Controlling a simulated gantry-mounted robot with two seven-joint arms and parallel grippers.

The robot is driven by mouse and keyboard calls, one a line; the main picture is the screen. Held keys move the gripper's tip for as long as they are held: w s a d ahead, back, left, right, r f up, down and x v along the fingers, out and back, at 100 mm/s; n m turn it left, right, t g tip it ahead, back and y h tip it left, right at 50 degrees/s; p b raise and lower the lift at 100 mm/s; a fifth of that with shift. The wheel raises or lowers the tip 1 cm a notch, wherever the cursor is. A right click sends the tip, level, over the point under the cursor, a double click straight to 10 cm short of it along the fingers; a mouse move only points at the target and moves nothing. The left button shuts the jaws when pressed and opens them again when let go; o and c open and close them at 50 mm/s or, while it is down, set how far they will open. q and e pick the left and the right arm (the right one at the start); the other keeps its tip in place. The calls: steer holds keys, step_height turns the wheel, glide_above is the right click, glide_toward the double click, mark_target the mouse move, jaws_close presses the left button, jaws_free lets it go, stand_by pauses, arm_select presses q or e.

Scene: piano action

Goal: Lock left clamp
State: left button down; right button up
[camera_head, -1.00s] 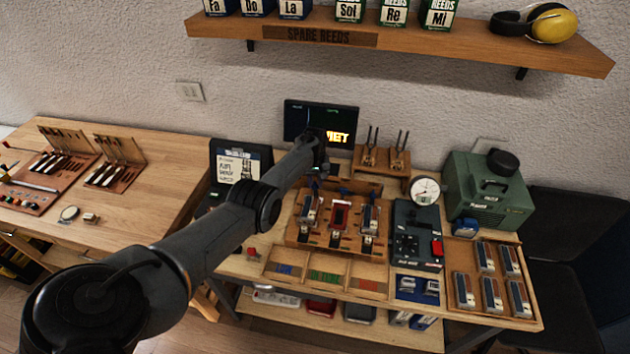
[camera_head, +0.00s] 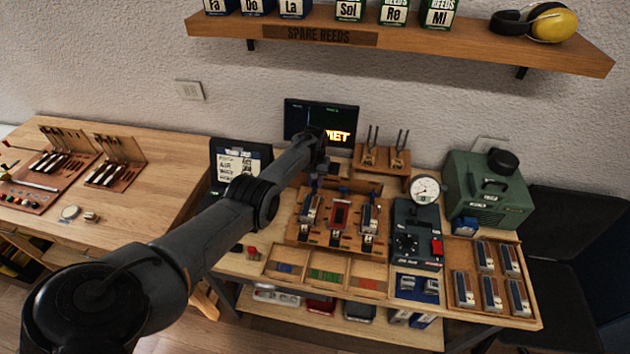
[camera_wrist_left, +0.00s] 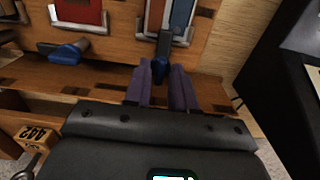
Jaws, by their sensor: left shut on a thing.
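My left gripper (camera_wrist_left: 163,88) is shut on the blue-tipped handle of the left clamp (camera_wrist_left: 162,68) in the left wrist view. The clamp's dark lever runs from the handle onto a grey-and-blue block in the wooden fixture (camera_wrist_left: 115,75). A second clamp (camera_wrist_left: 68,52) with a blue handle sits beside it at the red block. In the head view the fixture (camera_head: 296,233) stands on the bench with a red block (camera_head: 340,215) between two grey-and-blue blocks. My left wrist hides part of its back edge. My right gripper is out of view.
A monitor (camera_head: 305,117) stands behind the fixture, and a dark device with a gauge (camera_head: 425,188) stands to its right. A divided tray (camera_head: 325,275) lies in front. A tray of blocks (camera_head: 490,278) is at the right. The left table (camera_head: 165,185) has free surface.

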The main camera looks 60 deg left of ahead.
arm_select(q)
steer(key=shift+f, duration=0.1)
steer(key=c, duration=0.9)
jaws_free()
steer(key=shift+c, duration=0.2)
steer(key=shift+r+p, duration=0.3)
steer(key=shift+r, duration=0.1)
step_height(320, 180, up, 10)
steer(key=p, duration=0.3)
